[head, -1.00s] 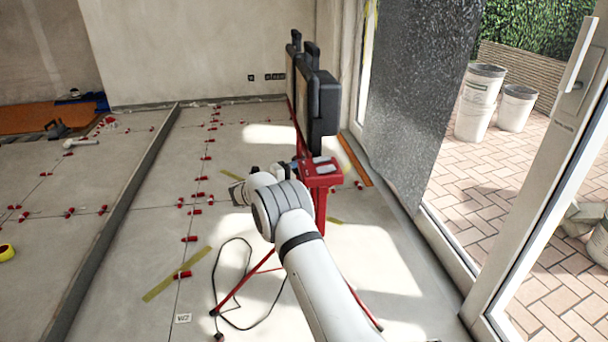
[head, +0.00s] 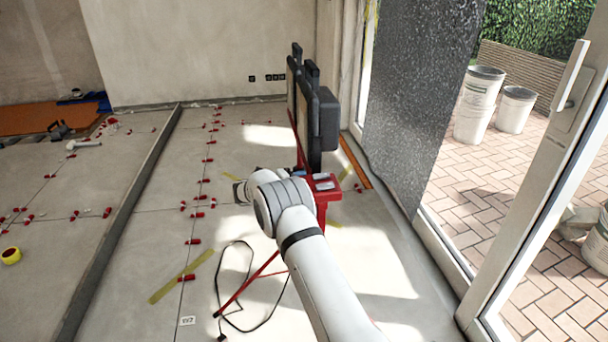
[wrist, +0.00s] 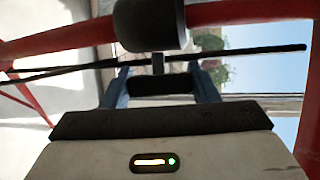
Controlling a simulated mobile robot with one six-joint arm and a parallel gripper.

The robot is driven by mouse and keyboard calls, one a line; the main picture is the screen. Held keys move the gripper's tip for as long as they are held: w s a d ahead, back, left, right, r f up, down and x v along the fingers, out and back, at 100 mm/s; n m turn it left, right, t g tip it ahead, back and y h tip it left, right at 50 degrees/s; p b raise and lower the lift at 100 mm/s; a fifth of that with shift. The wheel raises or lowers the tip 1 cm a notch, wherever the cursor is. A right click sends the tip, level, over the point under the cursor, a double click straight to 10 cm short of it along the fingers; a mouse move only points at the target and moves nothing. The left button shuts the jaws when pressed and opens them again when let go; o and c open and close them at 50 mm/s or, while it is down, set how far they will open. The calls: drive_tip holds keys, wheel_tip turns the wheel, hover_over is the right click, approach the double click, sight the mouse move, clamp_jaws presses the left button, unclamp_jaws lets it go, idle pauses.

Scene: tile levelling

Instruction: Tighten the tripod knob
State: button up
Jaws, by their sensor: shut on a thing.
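The red tripod (head: 328,196) stands on the tiled floor in the head view, partly hidden behind my arm. It carries black flat panels (head: 323,125), seen nearly edge-on. In the wrist view its red tubes (wrist: 245,12) cross the top, with a black rounded fitting (wrist: 150,25) on one of them. A dark knob (wrist: 162,84) on a short stem lies below that fitting. My gripper (wrist: 160,76) has its two blue fingers on either side of the knob, shut on it. The exact contact is dark. In the head view the gripper and knob are hidden.
A dark cable (head: 245,310) lies on the floor beside a red tripod leg (head: 248,285). Red levelling clips (head: 194,241) dot the tile joints. A glazed door frame (head: 540,205) stands at right, with buckets (head: 478,103) outside.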

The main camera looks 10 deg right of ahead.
drive_tip(key=y+p, duration=0.1)
drive_tip(key=p, duration=0.1)
drive_tip(key=r+y+p, duration=0.1)
drive_tip(key=p, duration=0.2)
drive_tip(key=shift+m+g+y, duration=0.3)
drive_tip(key=shift+m, duration=0.1)
drive_tip(key=m+y+p, duration=0.1)
drive_tip(key=y+p, duration=0.3)
drive_tip(key=p, duration=0.2)
drive_tip(key=shift+f+g+p, duration=0.15)
drive_tip(key=shift+g+p, duration=0.15)
drive_tip(key=shift+p, duration=0.1)
drive_tip(key=y+p, duration=0.1)
drive_tip(key=p, duration=0.2)
drive_tip(key=shift+f+m+y, duration=0.1)
drive_tip(key=shift+m+y, duration=0.2)
drive_tip(key=shift+y, duration=0.1)
drive_tip(key=shift+a+f+y+p, duration=0.1)
drive_tip(key=shift+f+y+p, duration=0.1)
drive_tip(key=shift+y+p, duration=0.7)
drive_tip(key=shift+f, duration=0.1)
drive_tip(key=o, duration=1)
